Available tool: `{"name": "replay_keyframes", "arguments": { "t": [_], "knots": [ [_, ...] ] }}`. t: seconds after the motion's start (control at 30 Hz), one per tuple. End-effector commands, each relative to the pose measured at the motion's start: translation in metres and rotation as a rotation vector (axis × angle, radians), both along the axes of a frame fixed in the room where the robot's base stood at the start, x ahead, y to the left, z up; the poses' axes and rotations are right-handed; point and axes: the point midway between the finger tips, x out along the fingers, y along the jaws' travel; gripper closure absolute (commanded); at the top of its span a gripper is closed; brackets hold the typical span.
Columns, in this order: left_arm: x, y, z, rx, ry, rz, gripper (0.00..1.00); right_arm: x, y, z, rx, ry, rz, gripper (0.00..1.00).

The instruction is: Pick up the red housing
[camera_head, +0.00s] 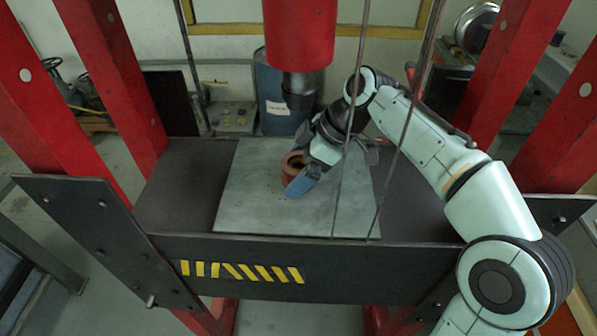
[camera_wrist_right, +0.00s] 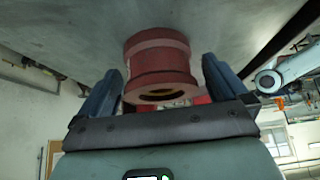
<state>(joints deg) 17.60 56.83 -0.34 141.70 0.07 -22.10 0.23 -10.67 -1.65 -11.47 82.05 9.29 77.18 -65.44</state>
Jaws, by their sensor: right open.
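The red housing (camera_head: 290,172) is a short, hollow, flanged cylinder standing on the grey metal plate (camera_head: 250,205) of the press bed. In the right wrist view the housing (camera_wrist_right: 160,62) sits between the two blue fingers, with gaps showing on both sides. My right gripper (camera_head: 294,181) is open around the housing, one blue finger in front of it. It also shows in the right wrist view (camera_wrist_right: 155,85). The gripper body hides part of the housing in the head view. My left gripper is not in view.
The red press ram (camera_head: 300,35) with its dark tip hangs just above and behind the housing. Thin rods (camera_head: 350,130) run down past my right arm. Red frame posts (camera_head: 110,75) stand at both sides. The plate's left part is clear.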

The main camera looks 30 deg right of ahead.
Motion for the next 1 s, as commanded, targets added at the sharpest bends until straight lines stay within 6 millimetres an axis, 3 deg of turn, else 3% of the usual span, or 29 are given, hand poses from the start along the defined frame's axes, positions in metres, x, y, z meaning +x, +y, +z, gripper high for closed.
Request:
{"name": "replay_keyframes", "arguments": {
  "t": [0.03,0.07,0.3,0.37,0.73,1.0],
  "knots": [
    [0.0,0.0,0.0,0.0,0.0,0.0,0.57,0.0,0.0,0.0,0.0,0.0,0.0,0.0],
    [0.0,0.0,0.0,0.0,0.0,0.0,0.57,0.0,0.0,0.0,0.0,0.0,0.0,0.06],
    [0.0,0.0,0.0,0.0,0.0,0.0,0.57,0.0,0.0,0.001,0.0,0.0,0.0,0.85],
    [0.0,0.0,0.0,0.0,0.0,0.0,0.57,0.0,0.0,0.001,0.0,0.0,0.0,1.0],
    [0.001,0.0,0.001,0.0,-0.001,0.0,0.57,0.0,0.0,0.007,0.002,-0.006,0.0,1.0],
    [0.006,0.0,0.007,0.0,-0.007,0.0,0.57,0.001,0.0,0.027,0.002,-0.008,0.0,1.0]
  ]
}}
